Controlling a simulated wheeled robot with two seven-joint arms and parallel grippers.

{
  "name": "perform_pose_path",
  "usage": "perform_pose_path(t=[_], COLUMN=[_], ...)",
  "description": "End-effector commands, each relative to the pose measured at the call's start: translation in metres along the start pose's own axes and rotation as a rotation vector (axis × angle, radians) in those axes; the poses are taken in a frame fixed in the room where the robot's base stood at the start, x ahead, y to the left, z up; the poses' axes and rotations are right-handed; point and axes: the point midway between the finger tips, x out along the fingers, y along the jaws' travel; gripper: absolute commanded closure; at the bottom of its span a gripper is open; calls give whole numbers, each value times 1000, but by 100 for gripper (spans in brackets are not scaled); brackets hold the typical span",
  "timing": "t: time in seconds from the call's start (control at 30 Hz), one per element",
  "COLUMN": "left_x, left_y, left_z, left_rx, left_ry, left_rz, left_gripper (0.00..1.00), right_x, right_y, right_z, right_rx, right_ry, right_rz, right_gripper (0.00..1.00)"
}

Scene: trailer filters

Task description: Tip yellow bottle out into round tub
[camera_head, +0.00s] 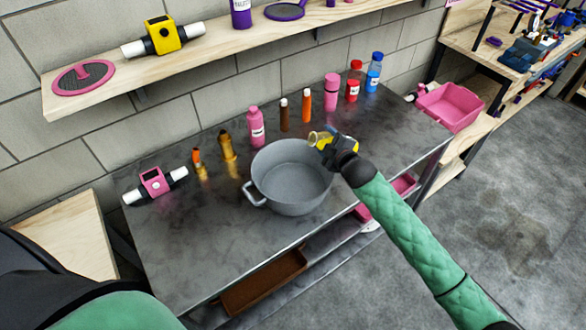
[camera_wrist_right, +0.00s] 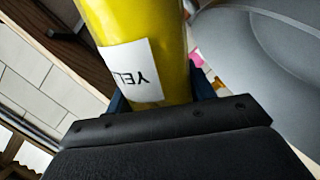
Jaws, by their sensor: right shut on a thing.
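The yellow bottle (camera_wrist_right: 135,45) fills the top of the right wrist view, with a white label partly reading "YEL". My right gripper (camera_head: 330,143) is shut on it, and in the head view the yellow bottle (camera_head: 317,138) shows tilted over the right rim of the tub. The round grey tub (camera_head: 270,180) stands on the dark table with a handle at its lower left. It also shows in the right wrist view (camera_wrist_right: 240,60). I cannot tell whether anything is leaving the bottle. My left gripper is not in view.
A pink bottle (camera_head: 256,127), brown bottle (camera_head: 284,115), orange bottle (camera_head: 306,105), pink bottle (camera_head: 331,92), red bottle (camera_head: 354,82) and blue bottle (camera_head: 374,72) line the back. A pink device (camera_head: 155,184) sits left. A shelf (camera_head: 210,52) hangs above. The table's front is clear.

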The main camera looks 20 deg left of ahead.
Motion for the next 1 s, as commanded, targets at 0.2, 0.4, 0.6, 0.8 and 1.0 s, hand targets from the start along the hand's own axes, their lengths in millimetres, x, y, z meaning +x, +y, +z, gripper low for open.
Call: perform_pose_path(t=[0.2, 0.4, 0.6, 0.8, 1.0], left_x=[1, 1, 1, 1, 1], left_y=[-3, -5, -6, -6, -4], left_z=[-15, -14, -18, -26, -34], left_rx=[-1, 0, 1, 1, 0], left_ry=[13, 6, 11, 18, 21], left_rz=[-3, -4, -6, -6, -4], left_gripper=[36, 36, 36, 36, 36], right_x=[1, 1, 2, 2, 3], right_y=[-2, -5, -7, -10, -12], right_z=[2, 4, 6, 8, 10], right_rx=[-30, -55, -82, -108, -133], right_ry=[-7, -14, -21, -28, -34], right_rz=[1, 1, 1, 1, 0], right_gripper=[78, 78, 78, 78, 78])
